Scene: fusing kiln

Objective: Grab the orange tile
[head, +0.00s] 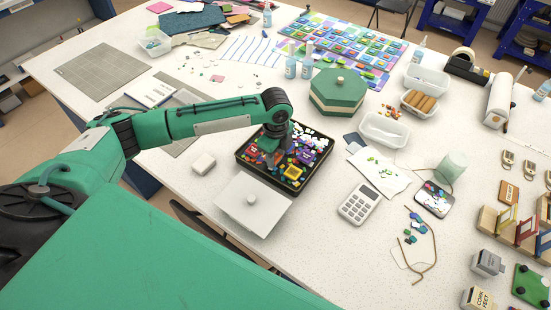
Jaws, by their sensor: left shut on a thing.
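A dark square tray (265,177) full of small, mixed coloured pieces sits on the white table near the middle of the head view. My left arm reaches in from the left, and its gripper (268,158) points down into the left part of the tray. The gripper is shut on a small tile. The fingers and wrist mostly hide that tile, and its colour is hard to make out. A yellow square piece (292,172) lies in the tray to the right of the gripper. My right gripper is out of view.
A grey-white lid with a knob (252,201) lies in front of the tray. A green hexagonal box (338,90) stands behind it, with bottles (307,62) nearby. A small white block (203,163) lies left.

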